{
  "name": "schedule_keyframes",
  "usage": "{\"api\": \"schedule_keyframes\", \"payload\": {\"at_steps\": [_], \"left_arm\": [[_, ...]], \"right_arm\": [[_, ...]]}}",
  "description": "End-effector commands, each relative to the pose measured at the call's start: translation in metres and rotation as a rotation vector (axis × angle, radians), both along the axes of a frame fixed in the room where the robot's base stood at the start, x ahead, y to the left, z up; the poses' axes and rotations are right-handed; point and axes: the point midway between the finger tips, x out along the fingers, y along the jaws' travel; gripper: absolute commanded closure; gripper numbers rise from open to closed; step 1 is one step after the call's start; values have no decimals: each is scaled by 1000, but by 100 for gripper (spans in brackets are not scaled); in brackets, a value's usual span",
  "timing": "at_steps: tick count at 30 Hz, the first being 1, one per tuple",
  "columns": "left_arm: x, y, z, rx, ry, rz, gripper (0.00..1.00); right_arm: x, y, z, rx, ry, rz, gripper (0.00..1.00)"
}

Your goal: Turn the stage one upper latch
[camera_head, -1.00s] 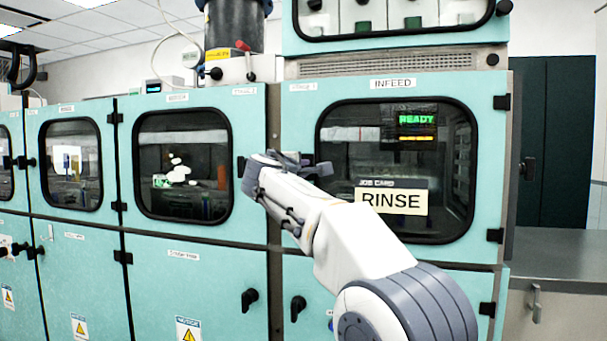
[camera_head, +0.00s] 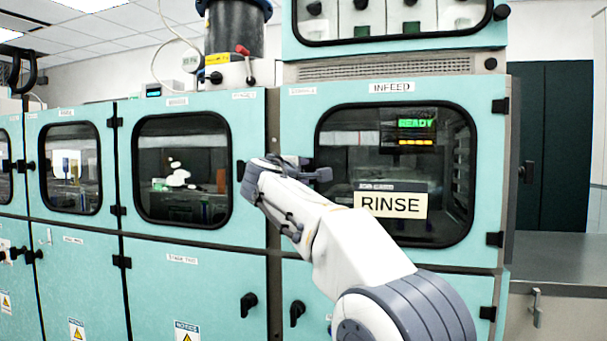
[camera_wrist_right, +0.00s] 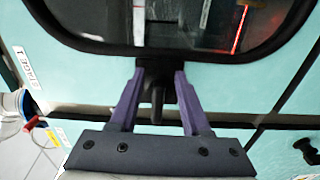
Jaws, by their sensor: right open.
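The stage one upper door (camera_head: 300,225) is teal, with a dark window and an INFEED label. My right gripper (camera_head: 305,168) is at this door's left edge, beside the window, and covers the latch in the head view. In the right wrist view the open gripper (camera_wrist_right: 160,74) has its purple fingers on either side of the black upper latch (camera_wrist_right: 157,100). The latch handle lies lengthwise between the fingers, just below the window frame. I cannot tell whether either finger touches it. My left gripper is not in view.
A lower latch (camera_head: 297,313) sits on the door below, with another black latch (camera_head: 248,305) to its left. A RINSE job card (camera_head: 390,205) is on the window. More teal cabinets stand to the left. A grey counter (camera_head: 560,262) is at the right.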

Motion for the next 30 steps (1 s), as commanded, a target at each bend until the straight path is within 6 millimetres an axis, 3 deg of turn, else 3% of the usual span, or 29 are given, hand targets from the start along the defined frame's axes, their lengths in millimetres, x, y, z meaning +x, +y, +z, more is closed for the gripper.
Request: {"api": "schedule_keyframes", "payload": {"at_steps": [5,12,18,30], "left_arm": [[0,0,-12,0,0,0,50],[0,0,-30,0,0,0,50],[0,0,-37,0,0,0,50],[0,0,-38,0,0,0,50]], "right_arm": [[-18,6,-2,1,-1,3,52],[-64,22,-2,2,-2,4,52],[-91,30,-1,2,-2,2,52],[-99,32,0,1,0,-1,52]]}}
